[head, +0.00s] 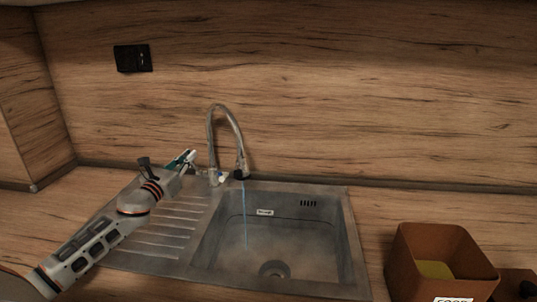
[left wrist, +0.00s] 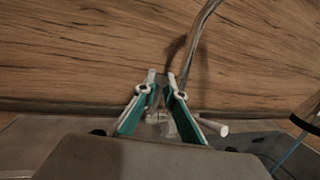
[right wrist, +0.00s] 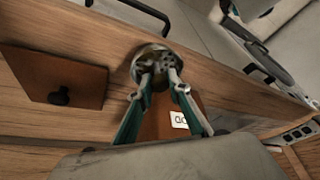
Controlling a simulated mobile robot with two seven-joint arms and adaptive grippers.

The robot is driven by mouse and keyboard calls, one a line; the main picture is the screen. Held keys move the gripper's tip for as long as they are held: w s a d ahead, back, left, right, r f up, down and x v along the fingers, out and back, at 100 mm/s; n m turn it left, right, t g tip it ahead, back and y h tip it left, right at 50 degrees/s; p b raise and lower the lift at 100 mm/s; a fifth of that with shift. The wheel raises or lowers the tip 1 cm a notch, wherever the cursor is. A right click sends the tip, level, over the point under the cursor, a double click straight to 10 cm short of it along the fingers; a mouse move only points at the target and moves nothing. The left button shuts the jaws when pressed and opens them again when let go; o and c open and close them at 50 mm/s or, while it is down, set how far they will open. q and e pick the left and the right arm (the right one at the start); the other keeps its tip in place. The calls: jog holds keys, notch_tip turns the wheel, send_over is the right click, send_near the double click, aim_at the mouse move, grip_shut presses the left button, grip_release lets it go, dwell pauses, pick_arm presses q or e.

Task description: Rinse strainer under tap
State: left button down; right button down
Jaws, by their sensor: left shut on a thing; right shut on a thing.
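The tap (head: 211,135) arches over the sink (head: 340,235), and a thin blue stream of water (head: 244,215) falls from its nozzle into the basin. My left gripper (head: 190,157) is at the tap's base, behind the drainer. The head view does not show the right gripper.
A brown food bin (head: 405,260) with something yellow inside stands right of the sink. Its likely lid (head: 510,277), with a black knob, lies beside it. A ribbed drainer (head: 165,235) is left of the basin. A black socket (head: 132,58) is on the splashback.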

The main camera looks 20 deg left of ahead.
pick_arm(q)
jog(key=shift+r, duration=0.1)
jog(key=c, duration=2.1)
grip_release()
jog(key=shift+s, duration=0.1)
jog(key=s+d+f, duration=0.1)
jog(key=s, duration=1)
jog(key=shift+s+d+f, duration=0.15)
jog(key=shift+s+f, duration=0.2)
jog(key=shift+s, duration=0.05)
